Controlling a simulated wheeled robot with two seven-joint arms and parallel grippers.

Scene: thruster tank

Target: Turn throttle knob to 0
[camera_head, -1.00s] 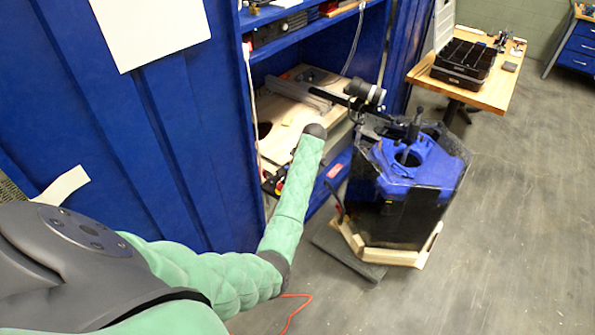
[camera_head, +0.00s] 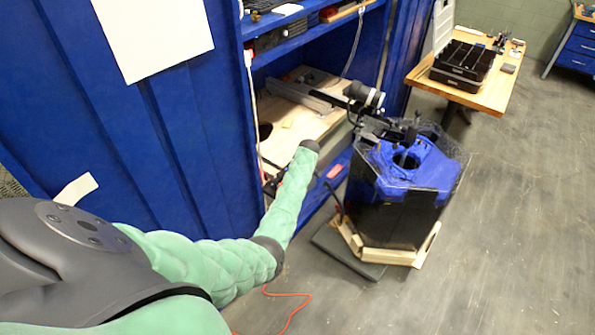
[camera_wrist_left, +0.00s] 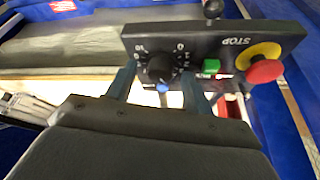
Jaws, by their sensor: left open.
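The throttle knob (camera_wrist_left: 160,68) is a round black dial on a dark control panel (camera_wrist_left: 212,42), seen upside down in the left wrist view. Printed marks ring the knob, and a small blue part (camera_wrist_left: 162,87) shows at its lower edge. My left gripper (camera_wrist_left: 160,80) is open, with one finger on each side of the knob. I cannot tell whether the fingers touch it. In the head view my left arm reaches towards the cabinet, and its gripper and the panel are hidden behind the forearm. My right gripper is not in view.
A green button (camera_wrist_left: 211,67) and a red stop button on a yellow base (camera_wrist_left: 264,66) sit close beside the knob. A black tank with a blue top (camera_head: 405,185) stands right of my arm. A blue cabinet (camera_head: 130,120) stands at left. Open floor lies at right.

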